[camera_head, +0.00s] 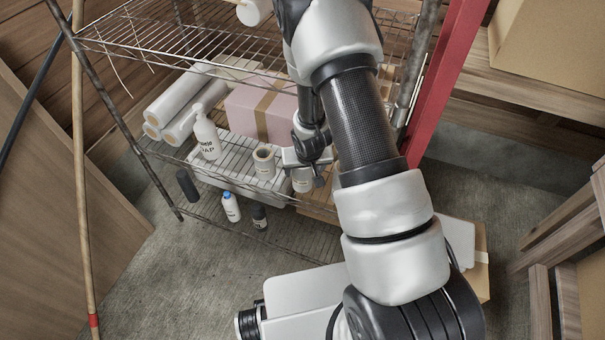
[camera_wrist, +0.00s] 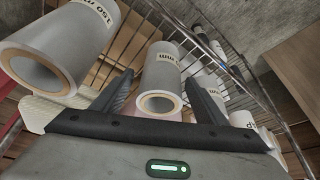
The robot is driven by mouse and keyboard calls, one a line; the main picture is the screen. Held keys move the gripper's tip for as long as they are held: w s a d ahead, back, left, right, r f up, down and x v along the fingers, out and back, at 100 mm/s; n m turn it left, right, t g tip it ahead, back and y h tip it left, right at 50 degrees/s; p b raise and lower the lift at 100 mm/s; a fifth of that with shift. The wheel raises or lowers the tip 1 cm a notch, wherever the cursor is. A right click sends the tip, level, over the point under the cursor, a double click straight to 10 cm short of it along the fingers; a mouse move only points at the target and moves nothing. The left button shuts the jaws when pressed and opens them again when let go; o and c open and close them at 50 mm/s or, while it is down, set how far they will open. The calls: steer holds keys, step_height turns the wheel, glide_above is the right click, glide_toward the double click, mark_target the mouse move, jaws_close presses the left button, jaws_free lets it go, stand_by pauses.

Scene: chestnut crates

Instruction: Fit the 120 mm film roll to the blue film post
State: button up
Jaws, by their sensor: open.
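In the wrist view a grey-white film roll (camera_wrist: 162,72) with a tan core lies in line with the gap between my fingers; its label shows only "mm" clearly. A larger-looking film roll (camera_wrist: 60,48) is left of my fingers, its upside-down label apparently reading "150 mm". My gripper (camera_wrist: 158,80) is open, with nothing visibly clamped; contact with the middle roll cannot be told. In the head view my gripper (camera_head: 316,178) is low over the shelf, beside one roll (camera_head: 302,181) partly hidden by it. Another roll (camera_head: 264,163) stands to its left. I cannot make out the blue film post.
The wire shelf rack (camera_head: 150,40) has an upper shelf above the work area. A soap bottle (camera_head: 206,137), a pink box (camera_head: 245,112) and long white rolls (camera_head: 178,98) crowd the left and back. A blue-capped bottle (camera_head: 231,209) and dark bottle (camera_head: 259,218) stand lower down.

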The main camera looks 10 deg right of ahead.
steer(key=x, duration=0.4)
steer(key=shift+a+f+b, duration=0.1)
steer(key=shift+f+b, duration=0.15)
steer(key=shift+b, duration=0.15)
steer(key=shift+c, duration=0.5)
steer(key=c, duration=1.1)
steer(key=shift+c, duration=0.7)
steer(key=shift+r, duration=0.15)
